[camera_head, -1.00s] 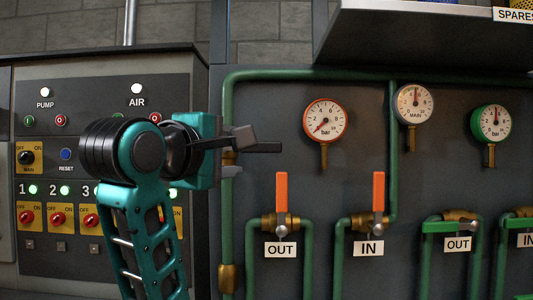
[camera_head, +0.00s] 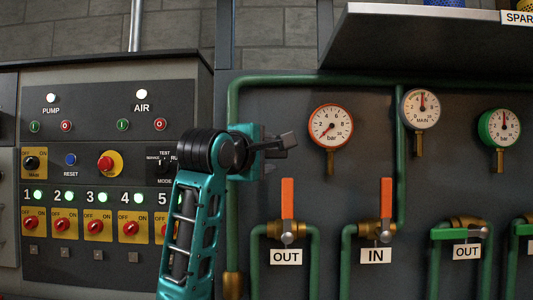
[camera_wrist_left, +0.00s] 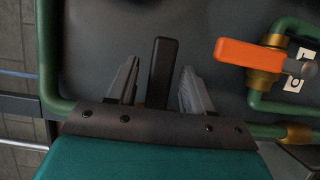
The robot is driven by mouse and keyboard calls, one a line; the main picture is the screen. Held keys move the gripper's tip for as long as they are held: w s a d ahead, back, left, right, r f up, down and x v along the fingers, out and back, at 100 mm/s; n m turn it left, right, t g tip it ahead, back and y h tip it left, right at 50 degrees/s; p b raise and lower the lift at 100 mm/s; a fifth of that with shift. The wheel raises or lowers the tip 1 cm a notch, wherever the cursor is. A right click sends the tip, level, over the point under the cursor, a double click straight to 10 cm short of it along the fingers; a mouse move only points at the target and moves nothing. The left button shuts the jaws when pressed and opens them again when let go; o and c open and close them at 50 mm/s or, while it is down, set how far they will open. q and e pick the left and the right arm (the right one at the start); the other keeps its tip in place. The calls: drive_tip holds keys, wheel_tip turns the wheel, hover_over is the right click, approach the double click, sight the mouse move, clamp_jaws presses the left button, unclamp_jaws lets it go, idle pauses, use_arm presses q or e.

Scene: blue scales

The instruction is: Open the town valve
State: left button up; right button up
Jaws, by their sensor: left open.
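My left gripper (camera_head: 278,143) is in front of the vertical green pipe at the left of the pipe panel. In the left wrist view its two grey fingers are apart, one on each side of a black lever (camera_wrist_left: 163,72). I see no grip on the lever; the exact depth between fingers and lever is unclear. The lever points right, away from the pipe; its base is hidden behind the gripper. No label naming the town valve shows. My right gripper is not in view.
Orange upright levers stand on the OUT valve (camera_head: 287,198) and the IN valve (camera_head: 386,206) to the right. Green-handled valves (camera_head: 458,233) are farther right. A control panel (camera_head: 100,120) with switches is at left. A shelf (camera_head: 430,40) juts out above.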

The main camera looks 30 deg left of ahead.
use_arm(q)
drive_tip(key=shift+w, duration=0.25)
drive_tip(key=shift+c, duration=0.5)
clamp_jaws()
